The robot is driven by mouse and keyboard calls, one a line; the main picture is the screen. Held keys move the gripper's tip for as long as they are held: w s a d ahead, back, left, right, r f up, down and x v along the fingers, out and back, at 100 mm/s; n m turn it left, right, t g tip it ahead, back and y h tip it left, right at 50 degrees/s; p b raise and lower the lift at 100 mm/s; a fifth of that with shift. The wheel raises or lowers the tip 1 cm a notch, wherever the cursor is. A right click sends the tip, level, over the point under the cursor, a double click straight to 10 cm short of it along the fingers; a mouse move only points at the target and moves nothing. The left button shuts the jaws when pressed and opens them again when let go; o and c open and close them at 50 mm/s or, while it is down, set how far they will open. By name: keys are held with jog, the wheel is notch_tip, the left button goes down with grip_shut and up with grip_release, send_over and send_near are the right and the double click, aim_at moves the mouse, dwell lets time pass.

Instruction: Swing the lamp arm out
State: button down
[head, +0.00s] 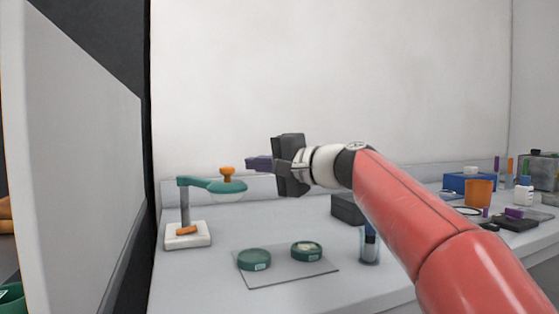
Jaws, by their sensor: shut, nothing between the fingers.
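The lamp has a green arm (208,184) on a grey post (184,203) over a white base (189,240). An orange knob (227,173) stands on top of the lamp arm's round head, which points right over the table. My gripper (250,162) is shut and empty, with its fingers pointing left. In the picture it is just right of and slightly above the orange knob. I cannot tell how far apart they are in depth. My red arm reaches in from the lower right.
Two green round dishes (254,260) (306,251) sit on a grey mat (284,279) in front of the lamp. A dark-topped vial (370,246) stands right of the mat. A black box (347,208) is behind my arm. Several small items crowd the right end; a pale panel (72,165) rises at left.

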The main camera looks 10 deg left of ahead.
aim_at(244, 186)
jog(key=shift+s+a+f, duration=0.15)
jog(key=shift+s+a, duration=0.5)
jog(key=shift+s, duration=0.3)
jog(key=shift+s+a+m+t, duration=0.25)
jog(key=shift+s+m+t, duration=0.15)
jog(key=shift+s+t, duration=0.3)
jog(key=s+a+m+t+h+p, duration=0.2)
jog(key=s+a+t, duration=0.1)
jog(key=s+a, duration=0.2)
jog(key=shift+s+a+p, duration=0.2)
jog(key=shift+s+p, duration=0.15)
jog(key=shift+s, duration=0.7)
jog(key=shift+s+a, duration=0.1)
